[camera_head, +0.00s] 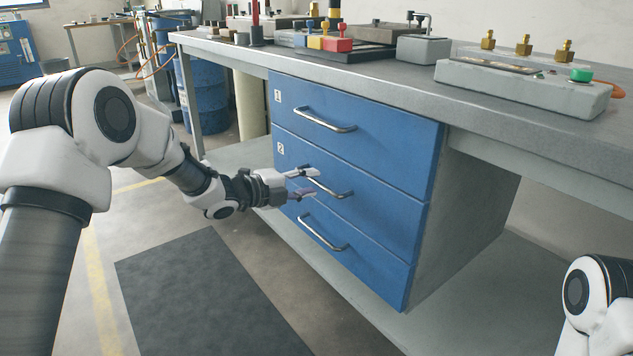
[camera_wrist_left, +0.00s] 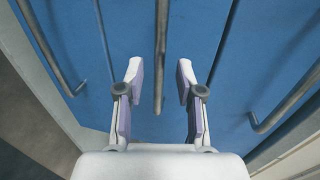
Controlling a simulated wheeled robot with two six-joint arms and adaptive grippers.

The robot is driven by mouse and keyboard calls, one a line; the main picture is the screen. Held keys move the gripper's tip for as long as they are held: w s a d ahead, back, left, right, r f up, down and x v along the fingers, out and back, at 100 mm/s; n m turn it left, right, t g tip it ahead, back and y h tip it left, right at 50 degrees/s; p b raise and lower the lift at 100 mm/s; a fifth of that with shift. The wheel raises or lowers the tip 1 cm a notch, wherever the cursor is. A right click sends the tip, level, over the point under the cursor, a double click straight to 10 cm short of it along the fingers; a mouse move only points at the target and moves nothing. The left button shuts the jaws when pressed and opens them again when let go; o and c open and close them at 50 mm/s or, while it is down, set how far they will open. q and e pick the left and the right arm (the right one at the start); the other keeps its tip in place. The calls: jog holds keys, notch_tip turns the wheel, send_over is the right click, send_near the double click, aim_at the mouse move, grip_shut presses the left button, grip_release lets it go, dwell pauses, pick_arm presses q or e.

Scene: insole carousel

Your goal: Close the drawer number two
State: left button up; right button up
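Drawer two (camera_head: 385,202) is the middle blue drawer of the bench cabinet, with a "2" label at its left. Its front looks about flush with the drawers above and below. Its metal bar handle (camera_head: 338,194) is partly covered by my left gripper (camera_head: 316,182). The gripper is open, with one finger above the bar and one below. In the left wrist view, the handle (camera_wrist_left: 161,40) runs between the two open fingers (camera_wrist_left: 159,75), with a gap on each side. My right gripper is out of view; only part of my right arm shows at lower right.
Drawer one (camera_head: 390,125) above and the bottom drawer (camera_head: 375,255) also look shut, each with a protruding handle. The grey worktop (camera_head: 400,90) overhangs them and carries several fixtures. A dark mat (camera_head: 205,295) lies on the floor in front.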

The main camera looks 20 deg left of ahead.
pick_arm(q)
jog(key=v, duration=0.9)
